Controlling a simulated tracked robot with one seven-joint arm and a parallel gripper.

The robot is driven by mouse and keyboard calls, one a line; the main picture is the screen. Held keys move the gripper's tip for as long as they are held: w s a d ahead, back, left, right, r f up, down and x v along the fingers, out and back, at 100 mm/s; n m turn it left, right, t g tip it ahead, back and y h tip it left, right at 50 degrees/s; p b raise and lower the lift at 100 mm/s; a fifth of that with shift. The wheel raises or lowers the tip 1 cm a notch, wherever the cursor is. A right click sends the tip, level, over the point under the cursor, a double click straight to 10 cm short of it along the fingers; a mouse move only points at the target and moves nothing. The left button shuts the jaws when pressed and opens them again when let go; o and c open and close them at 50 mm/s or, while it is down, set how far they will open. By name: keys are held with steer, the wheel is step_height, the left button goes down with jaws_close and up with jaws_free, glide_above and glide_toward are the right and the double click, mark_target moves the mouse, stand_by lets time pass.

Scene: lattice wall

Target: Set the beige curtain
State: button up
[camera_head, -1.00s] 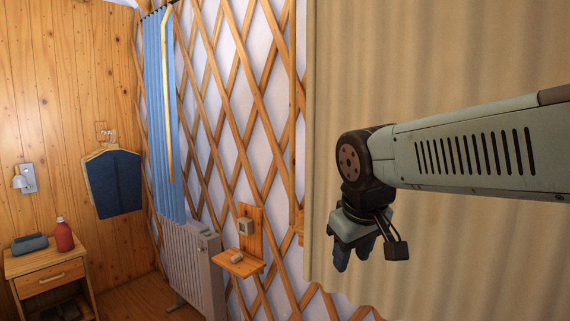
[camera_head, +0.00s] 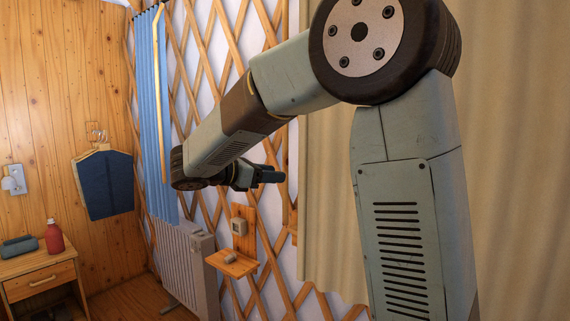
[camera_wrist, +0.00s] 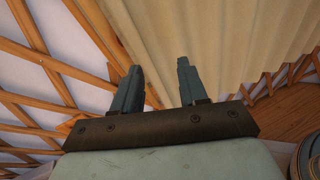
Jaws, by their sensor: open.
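The beige curtain (camera_head: 330,200) hangs in soft folds on the right side of the head view, over the lattice wall. My arm hides part of it. Its left edge hangs near a vertical wooden post. My gripper (camera_head: 272,176) is to the left of that edge, pointing right, and looks empty. In the wrist view the two fingers of my gripper (camera_wrist: 157,85) are apart with nothing held between them. The beige curtain (camera_wrist: 230,40) fills the upper middle there, beyond the fingertips. I cannot tell the exact gap to the cloth.
A blue curtain (camera_head: 153,110) with a wooden rod hangs at left. Below it stand a white radiator (camera_head: 186,268) and a small wall shelf (camera_head: 232,263). A nightstand (camera_head: 40,282) holds a red bottle (camera_head: 54,237). A blue garment (camera_head: 105,183) hangs on the wood wall.

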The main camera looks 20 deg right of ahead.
mark_target(285, 162)
steer(key=w+a+n+t+h, duration=0.2)
steer(key=w+a+n, duration=0.15)
steer(key=a, duration=0.25)
steer(key=shift+m, duration=0.45)
steer(key=x, duration=1.4)
steer(key=shift+w+r, duration=0.1)
steer(key=shift+r, duration=0.1)
jaws_close()
